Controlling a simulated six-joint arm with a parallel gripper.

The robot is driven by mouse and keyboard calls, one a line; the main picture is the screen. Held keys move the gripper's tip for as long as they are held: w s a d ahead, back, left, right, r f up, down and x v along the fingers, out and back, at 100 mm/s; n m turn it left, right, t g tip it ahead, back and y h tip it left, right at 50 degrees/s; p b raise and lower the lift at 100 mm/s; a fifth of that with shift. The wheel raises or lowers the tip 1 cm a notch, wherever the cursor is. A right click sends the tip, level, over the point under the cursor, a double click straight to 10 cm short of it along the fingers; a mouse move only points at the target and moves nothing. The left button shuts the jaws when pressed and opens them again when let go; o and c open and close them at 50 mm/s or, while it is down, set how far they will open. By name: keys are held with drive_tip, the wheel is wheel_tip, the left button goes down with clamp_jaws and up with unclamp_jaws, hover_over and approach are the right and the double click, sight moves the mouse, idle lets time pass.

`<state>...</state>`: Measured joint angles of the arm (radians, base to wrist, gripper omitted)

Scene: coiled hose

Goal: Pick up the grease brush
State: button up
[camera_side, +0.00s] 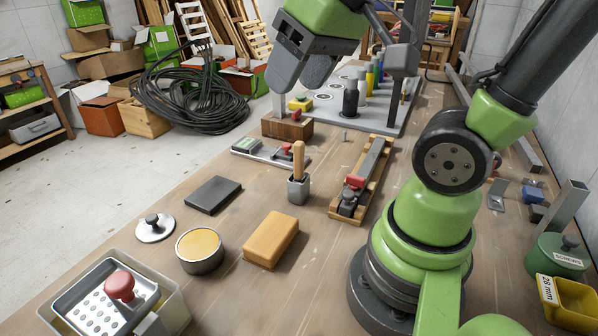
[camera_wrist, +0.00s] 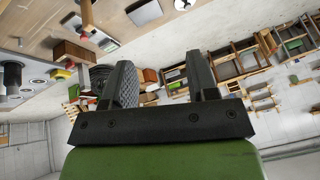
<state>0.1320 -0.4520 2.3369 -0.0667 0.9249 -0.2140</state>
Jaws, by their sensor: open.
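What looks like the grease brush (camera_side: 299,160) is a wooden handle standing upright in a small grey cup (camera_side: 298,189) on the bench. Its lower end is hidden in the cup. A tan stick (camera_wrist: 87,13) at the top edge of the wrist view looks like the same handle. My gripper (camera_side: 300,75) is open and empty, high above the bench and well apart from the handle, toward the far side. In the wrist view my gripper (camera_wrist: 162,72) shows both fingers spread with nothing between them.
A clamp on a wooden board (camera_side: 361,180) lies right of the cup. A dark plate (camera_side: 213,194) lies to its left, and a tan block (camera_side: 271,240) and round tin (camera_side: 200,250) in front. A wooden block with a red knob (camera_side: 287,128) stands behind. Bare bench surrounds the cup.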

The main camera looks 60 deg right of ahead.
drive_tip(key=w+d+f+n+g, duration=0.1)
drive_tip(key=w+d+f+g, duration=0.15)
drive_tip(key=w+d, duration=0.2)
drive_tip(key=n+g, duration=0.3)
hover_over(299, 142)
drive_tip(key=shift+h, duration=0.4)
drive_tip(key=f, duration=0.8)
drive_tip(key=shift+a+f, duration=0.15)
drive_tip(key=shift+a, duration=0.15)
drive_tip(key=f, duration=0.4)
drive_tip(key=shift+d+f, duration=0.2)
drive_tip(key=shift+f, duration=3.05)
clamp_jaws()
wheel_tip(299, 142, up, 10)
drive_tip(key=shift+r, duration=0.1)
